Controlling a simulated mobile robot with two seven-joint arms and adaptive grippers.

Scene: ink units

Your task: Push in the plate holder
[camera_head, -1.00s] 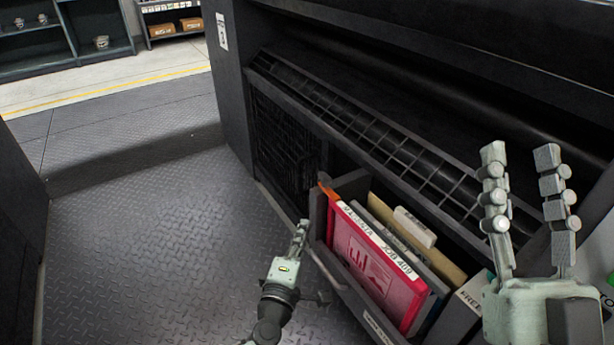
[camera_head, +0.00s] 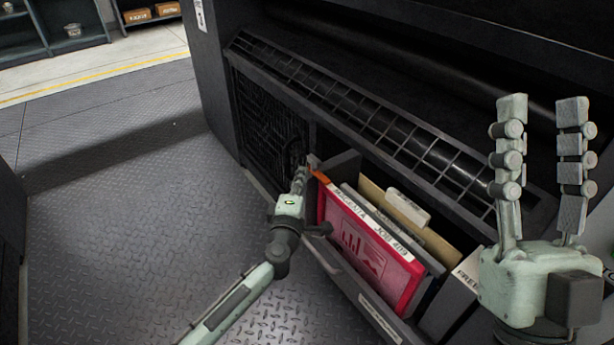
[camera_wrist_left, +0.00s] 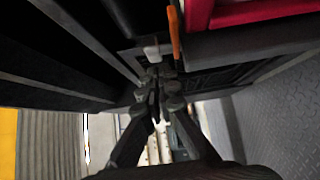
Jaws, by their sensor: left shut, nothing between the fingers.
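The plate holder (camera_head: 352,288) is a dark drawer-like rack sticking out of the black machine's lower front. It holds a red framed plate (camera_head: 362,245) with a white label strip, and several grey and tan sheets behind it. An orange tab (camera_head: 322,177) stands at its left end, also visible in the left wrist view (camera_wrist_left: 174,32). My left gripper (camera_head: 301,172) is shut and empty, just left of that end; I cannot tell if it touches. In the left wrist view its fingertips (camera_wrist_left: 155,78) are together below the tab. My right gripper (camera_head: 542,108) is open and empty, raised at the right.
A long black grille (camera_head: 370,120) runs along the machine above the holder. A mesh panel (camera_head: 268,125) lies left of the holder. The patterned metal floor (camera_head: 130,235) is clear on the left. Shelves (camera_head: 70,30) stand far off at the upper left.

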